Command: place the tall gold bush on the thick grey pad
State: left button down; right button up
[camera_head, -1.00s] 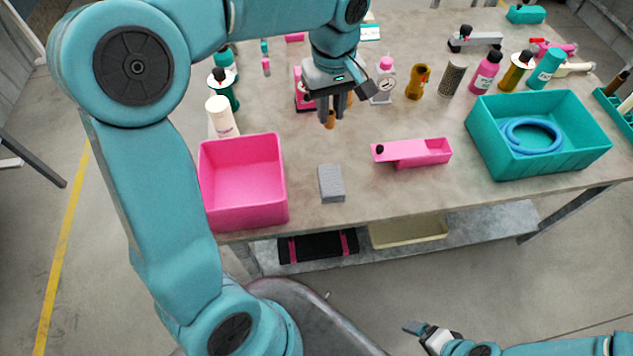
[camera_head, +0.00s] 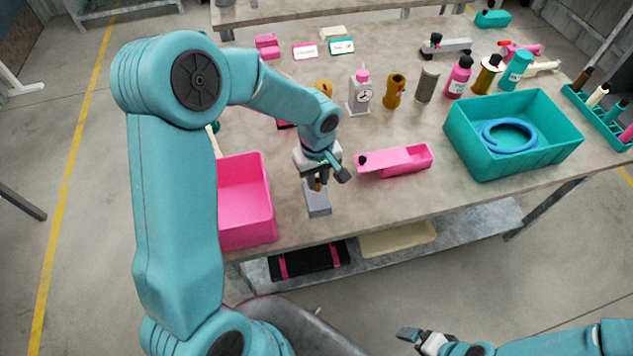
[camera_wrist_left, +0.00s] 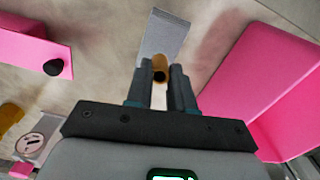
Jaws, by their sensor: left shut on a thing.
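The tall gold bush (camera_head: 318,185) is held between the fingertips of my left gripper (camera_head: 317,178), which is shut on it. The wrist view shows the gold bush (camera_wrist_left: 161,64), with a dark hole in its end, between the fingers of the left gripper (camera_wrist_left: 160,76). The thick grey pad (camera_head: 319,206) lies on the table just below the bush in the head view. In the wrist view the grey pad (camera_wrist_left: 165,34) shows beyond the bush, partly hidden by it. I cannot tell whether they touch. My right gripper (camera_head: 412,335) is low at front, away from the table; its jaw state is unclear.
A pink bin (camera_head: 246,205) stands close left of the pad, and a pink tray (camera_head: 405,160) with a black knob lies to the right. A teal bin (camera_head: 512,150) holding a blue ring (camera_head: 509,137) is farther right. Bottles and other parts stand behind.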

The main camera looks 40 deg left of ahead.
aim_at(317, 181)
pick_arm(q)
notch_tip(317, 181, down, 2)
jog(key=shift+s+f, duration=0.1)
jog(key=shift+f, duration=0.35)
jog(key=shift+f, duration=0.15)
jog(key=c, duration=1)
grip_release()
